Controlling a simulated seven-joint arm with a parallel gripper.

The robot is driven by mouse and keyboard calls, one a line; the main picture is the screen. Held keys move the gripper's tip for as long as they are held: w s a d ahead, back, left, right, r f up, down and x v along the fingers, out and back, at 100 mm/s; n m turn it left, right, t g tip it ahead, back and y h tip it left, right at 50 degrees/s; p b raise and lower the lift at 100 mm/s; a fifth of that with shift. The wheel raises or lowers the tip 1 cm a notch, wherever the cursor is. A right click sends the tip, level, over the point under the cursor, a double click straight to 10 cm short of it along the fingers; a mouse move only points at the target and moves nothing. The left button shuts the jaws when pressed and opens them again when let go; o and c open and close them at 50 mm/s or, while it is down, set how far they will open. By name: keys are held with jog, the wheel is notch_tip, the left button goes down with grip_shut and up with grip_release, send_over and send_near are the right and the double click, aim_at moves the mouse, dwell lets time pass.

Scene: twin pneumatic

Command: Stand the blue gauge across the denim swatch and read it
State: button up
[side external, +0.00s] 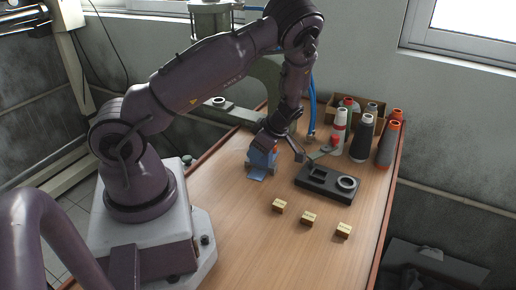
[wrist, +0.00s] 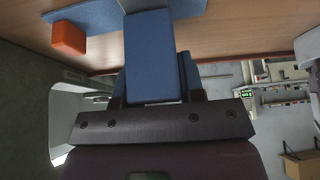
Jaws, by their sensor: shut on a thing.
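My gripper (side external: 267,147) points down at the work table and is shut on the blue gauge (side external: 262,158), a blue block. In the wrist view the gauge (wrist: 155,55) stands out between the jaws, its broad blue face towards the camera. The denim swatch (side external: 256,178) is a thin blue piece lying flat on the table under the gauge. It also shows in the wrist view (wrist: 88,14), behind the gauge. An orange block (wrist: 68,38) is at the swatch's edge there. Whether the gauge's lower end touches the swatch is hard to tell; any reading is not visible.
A black holder (side external: 314,180) with a pale ring (side external: 347,183) lies right of my gripper. Several small brass-coloured blocks (side external: 308,218) sit in front of it.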

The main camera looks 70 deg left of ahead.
jog(key=o, duration=1.2)
jog(key=shift+f, duration=0.1)
jog(key=shift+c, duration=0.2)
